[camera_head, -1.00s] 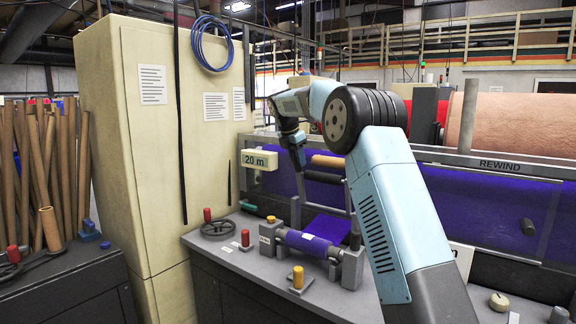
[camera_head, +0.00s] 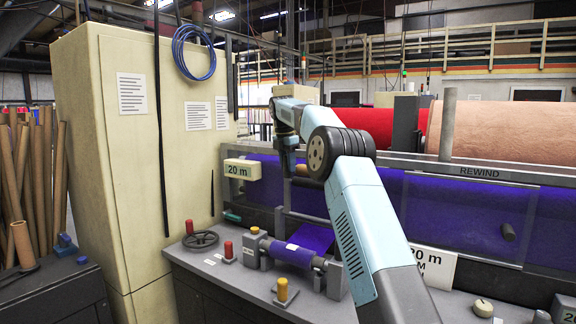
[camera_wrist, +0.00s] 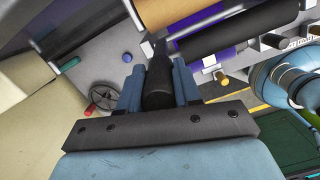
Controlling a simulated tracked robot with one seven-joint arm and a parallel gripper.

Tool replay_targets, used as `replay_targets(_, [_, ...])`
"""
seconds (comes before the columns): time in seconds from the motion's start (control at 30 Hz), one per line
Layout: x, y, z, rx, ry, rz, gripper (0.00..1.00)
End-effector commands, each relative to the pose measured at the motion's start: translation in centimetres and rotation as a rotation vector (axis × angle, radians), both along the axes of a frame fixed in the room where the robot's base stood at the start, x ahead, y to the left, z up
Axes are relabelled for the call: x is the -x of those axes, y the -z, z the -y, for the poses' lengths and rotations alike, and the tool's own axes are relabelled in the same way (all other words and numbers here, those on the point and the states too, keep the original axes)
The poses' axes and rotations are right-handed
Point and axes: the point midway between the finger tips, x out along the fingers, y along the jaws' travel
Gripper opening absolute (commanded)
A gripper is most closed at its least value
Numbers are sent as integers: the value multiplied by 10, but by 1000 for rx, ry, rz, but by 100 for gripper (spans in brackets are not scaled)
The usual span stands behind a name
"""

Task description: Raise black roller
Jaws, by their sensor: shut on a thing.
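The black roller (camera_wrist: 245,32) shows in the wrist view as a long dark cylinder at the upper right, beside a tan roller (camera_wrist: 200,52). My gripper (camera_wrist: 157,72) is shut on a dark upright handle (camera_wrist: 157,92), with a blue finger on each side of it. A thin dark stem runs from the handle towards the machine. The black roller is apart from my fingers. In the head view my gripper (camera_head: 287,158) hangs in front of the purple felt, and my arm hides part of the roller area.
A purple felt sheet (camera_head: 308,238) runs to a low roller stand. A handwheel (camera_head: 200,239), red knob (camera_head: 228,250) and yellow knob (camera_head: 282,290) stand on the grey bench. A tall cream cabinet (camera_head: 135,160) is at the left. The large felt machine (camera_head: 470,210) is at the right.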

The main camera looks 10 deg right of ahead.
Motion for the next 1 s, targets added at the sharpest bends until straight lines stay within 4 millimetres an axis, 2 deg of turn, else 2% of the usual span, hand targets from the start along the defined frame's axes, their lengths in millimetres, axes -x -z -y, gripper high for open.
replay_targets(0.17, [-1, -1, -1, -2, -3, 7, 0])
replay_targets(0.2, [-1, -1, -1, -2, -3, 7, 37])
replay_targets(0.43, [-1, -1, 1, 0, 0, 5, 58])
replay_targets(0.77, [-1, -3, 2, 0, 2, 4, 58])
replay_targets(1.0, [-2, -17, 1, 1, 2, 4, 58])
